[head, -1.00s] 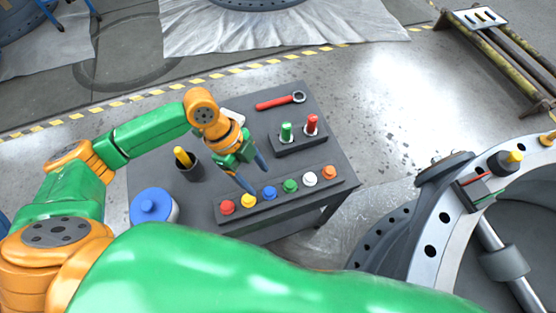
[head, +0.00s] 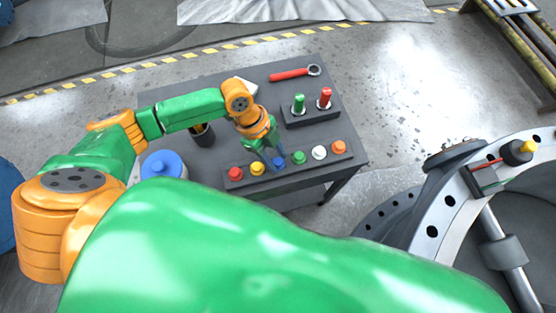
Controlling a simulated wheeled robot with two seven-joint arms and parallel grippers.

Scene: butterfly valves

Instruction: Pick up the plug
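A dark rack (head: 259,183) at the front of the grey table holds a row of coloured plugs: a red plug (head: 235,173), a yellow plug (head: 257,168), a blue plug (head: 278,163), a green plug (head: 299,157), a white plug (head: 319,152) and an orange plug (head: 339,147). My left gripper (head: 274,154) points down just over the blue plug, its fingers seen close together from this side. I cannot tell whether they touch or grip it. My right gripper is not in view; a large green arm link of mine fills the foreground.
A block (head: 311,115) with green and red upright pegs stands behind the rack. A red-handled wrench (head: 293,73) lies at the back. A blue-lidded pot (head: 164,166) stands at the left, with a dark cup (head: 202,135) partly behind my arm. A large valve (head: 450,195) stands at right.

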